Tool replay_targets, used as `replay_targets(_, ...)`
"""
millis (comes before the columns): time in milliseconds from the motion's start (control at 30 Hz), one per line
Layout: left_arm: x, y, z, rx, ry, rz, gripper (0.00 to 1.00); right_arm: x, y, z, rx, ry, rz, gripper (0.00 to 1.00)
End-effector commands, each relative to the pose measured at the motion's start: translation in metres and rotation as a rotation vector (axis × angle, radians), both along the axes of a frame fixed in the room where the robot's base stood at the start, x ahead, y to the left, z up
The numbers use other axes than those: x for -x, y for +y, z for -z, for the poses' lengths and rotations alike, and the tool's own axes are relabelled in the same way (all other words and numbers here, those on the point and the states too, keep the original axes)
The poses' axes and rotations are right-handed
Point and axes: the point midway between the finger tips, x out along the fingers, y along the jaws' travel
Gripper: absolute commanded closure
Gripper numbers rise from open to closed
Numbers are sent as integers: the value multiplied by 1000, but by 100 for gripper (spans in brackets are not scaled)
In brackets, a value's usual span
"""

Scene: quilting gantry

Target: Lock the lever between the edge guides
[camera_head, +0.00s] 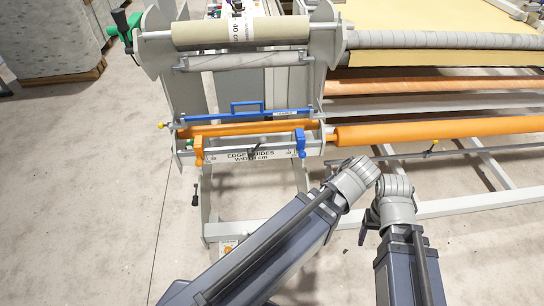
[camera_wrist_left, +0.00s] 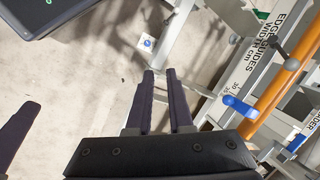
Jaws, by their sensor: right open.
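The bar marked "EDGE GUIDES WIDTH cm" (camera_head: 230,157) crosses the front of the gantry. An orange edge guide (camera_head: 199,150) is at its left and a blue edge guide (camera_head: 300,142) at its right. A small dark lever (camera_head: 254,151) sits between them. The left wrist view shows the lever (camera_wrist_left: 281,51) and the blue guide (camera_wrist_left: 238,106). My left gripper (camera_wrist_left: 160,73) is open and empty over the floor, apart from the bar; its fingers are hidden in the head view. My right gripper (camera_head: 368,226) hangs right of the guides, open and small in view.
An orange roller (camera_head: 430,130) runs right beside a long rail. A blue handle (camera_head: 248,107) stands above the guides. A green-ended crank (camera_head: 128,30) sticks out at upper left. White frame legs (camera_head: 300,218) stand below the bar. Floor is clear at left.

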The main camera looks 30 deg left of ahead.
Motion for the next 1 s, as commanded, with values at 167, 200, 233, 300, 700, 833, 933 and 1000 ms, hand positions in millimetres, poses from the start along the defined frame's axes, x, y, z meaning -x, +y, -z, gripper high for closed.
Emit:
replay_targets(167,-27,35,42,-184,-66,36,100,0,0,61,1,-1,-2,31)
replay_targets(200,-33,42,47,-226,-79,45,100,0,0,71,1,-1,-3,31)
replay_targets(233,-37,47,50,-257,-89,51,100,0,0,79,1,-1,-3,31)
replay_targets(300,-46,59,57,-331,-111,65,100,0,0,97,1,-1,-4,31)
replay_targets(700,-93,111,82,-760,-207,150,100,-1,0,197,2,-2,-8,31)
replay_targets(833,-105,120,85,-901,-229,176,100,-1,0,230,2,-3,-10,31)
replay_targets(933,-114,124,87,-1014,-241,195,100,-1,0,255,2,-3,-11,31)
replay_targets(1000,-119,126,88,-1089,-248,207,100,-1,0,272,2,-2,-12,31)
